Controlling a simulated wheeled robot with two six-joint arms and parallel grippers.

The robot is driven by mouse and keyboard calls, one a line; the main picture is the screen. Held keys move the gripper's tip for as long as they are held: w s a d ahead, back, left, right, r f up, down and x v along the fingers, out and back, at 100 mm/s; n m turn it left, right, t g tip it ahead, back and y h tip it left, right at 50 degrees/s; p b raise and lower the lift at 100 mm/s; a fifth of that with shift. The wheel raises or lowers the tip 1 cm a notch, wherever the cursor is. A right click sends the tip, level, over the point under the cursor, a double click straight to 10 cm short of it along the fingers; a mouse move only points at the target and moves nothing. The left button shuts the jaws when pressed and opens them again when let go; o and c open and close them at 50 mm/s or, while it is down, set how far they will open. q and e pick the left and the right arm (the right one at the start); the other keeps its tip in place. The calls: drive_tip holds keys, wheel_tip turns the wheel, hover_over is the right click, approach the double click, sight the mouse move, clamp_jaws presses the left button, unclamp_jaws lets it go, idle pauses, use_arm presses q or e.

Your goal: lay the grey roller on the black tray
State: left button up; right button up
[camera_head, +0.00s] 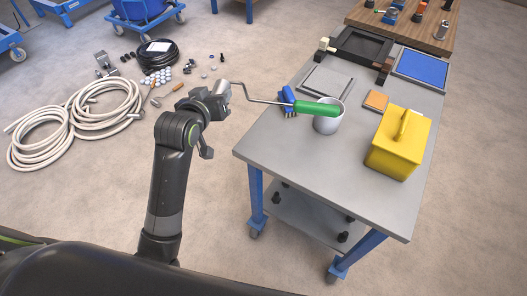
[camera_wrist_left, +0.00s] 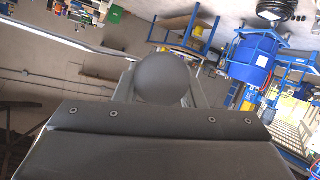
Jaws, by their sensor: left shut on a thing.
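In the head view my left gripper (camera_head: 220,98) is shut on the grey roller (camera_head: 222,88) at its roller end, in the air left of the grey table. The roller's bent wire runs right to its green handle (camera_head: 317,108), which reaches over the table and above a white cup (camera_head: 328,124). I cannot tell whether handle and cup touch. In the left wrist view a round grey end (camera_wrist_left: 162,80), probably the roller, shows beyond the dark gripper body. The black tray (camera_head: 362,46) lies at the table's far end, apart from the roller. My right gripper is not in view.
A brown block (camera_head: 385,70) stands by the tray's near corner.

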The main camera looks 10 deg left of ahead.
use_arm(q)
wheel_tip(320, 180, down, 17)
drive_tip(key=a+b, duration=0.1)
drive_tip(key=shift+s+a, duration=0.2)
drive_tip(key=shift+f, duration=0.2)
drive_tip(key=shift+f+b, duration=0.25)
drive_tip(key=shift+b, duration=0.05)
drive_tip(key=o, duration=1.1)
